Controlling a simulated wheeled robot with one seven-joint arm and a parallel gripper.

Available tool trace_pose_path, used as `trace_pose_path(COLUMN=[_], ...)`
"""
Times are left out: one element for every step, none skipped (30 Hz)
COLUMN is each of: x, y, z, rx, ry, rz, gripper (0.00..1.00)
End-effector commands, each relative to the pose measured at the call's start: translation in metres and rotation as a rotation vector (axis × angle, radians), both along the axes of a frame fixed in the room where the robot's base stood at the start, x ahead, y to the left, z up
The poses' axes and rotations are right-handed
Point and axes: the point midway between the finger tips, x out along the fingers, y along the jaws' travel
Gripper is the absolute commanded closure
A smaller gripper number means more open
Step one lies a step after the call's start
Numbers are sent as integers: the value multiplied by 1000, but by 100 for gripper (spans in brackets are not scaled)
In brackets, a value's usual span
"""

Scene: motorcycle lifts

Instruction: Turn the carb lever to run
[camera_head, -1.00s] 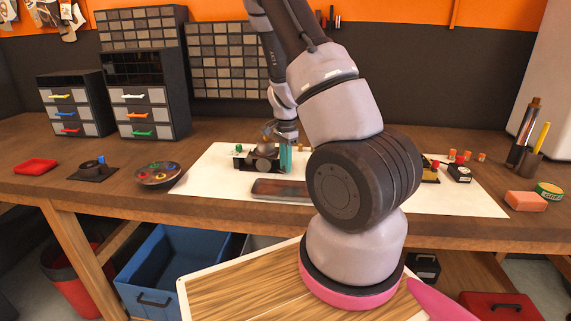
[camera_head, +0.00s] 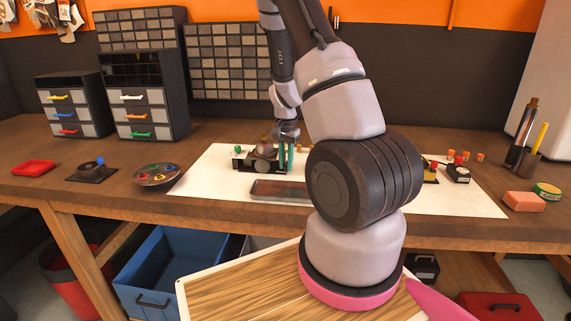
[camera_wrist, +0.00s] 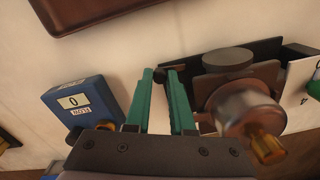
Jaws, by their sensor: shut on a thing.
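The carburetor (camera_head: 262,153) stands on the white mat on the bench. In the wrist view it is the dark body with a round cap (camera_wrist: 228,59) and a brass fitting, right of my fingers. My gripper (camera_head: 286,158) is beside its right side, fingers pointing down. In the wrist view my gripper (camera_wrist: 160,76) has two teal fingers, shut on a small dark end that looks like the carb lever (camera_wrist: 160,73). The rest of the lever is hidden by the fingers, and its setting cannot be read. A blue block (camera_wrist: 82,110) with a label, seemingly "0" and "RUN", stands left of my fingers.
A flat dark tray (camera_head: 279,190) lies in front of the carburetor and shows at the wrist view's top (camera_wrist: 90,12). A bowl of coloured parts (camera_head: 157,175) is to the left. Small black and yellow items (camera_head: 458,173) are to the right.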

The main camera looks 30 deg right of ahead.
Motion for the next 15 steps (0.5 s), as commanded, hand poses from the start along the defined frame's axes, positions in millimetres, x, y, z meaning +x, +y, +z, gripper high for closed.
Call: trace_pose_path(x=[1, 1, 2, 2, 2, 2, 3, 3, 3, 3, 3, 3, 3, 3, 3], y=[-1, -1, -1, -1, -1, -2, -2, -2, -2, -2, -2, -2, -2, -2, -2], z=[0, 0, 0, 0, 0, 0, 0, 0, 0, 0, 0, 0, 0, 0, 0], rx=[0, 0, 0, 0, 0, 0, 0, 0, 0, 0, 0, 0, 0, 0, 0], ry=[-2, -2, -1, -1, -1, -1, -1, -1, -1, -1, -1, -1, -1, -1, -1], rz=[22, 34, 49, 58, 67, 77, 82, 87, 92, 95, 98, 100, 101, 102, 102], gripper=[100, 100, 100, 100, 100, 100, 100, 100, 100, 100, 100, 100, 100, 100, 100])
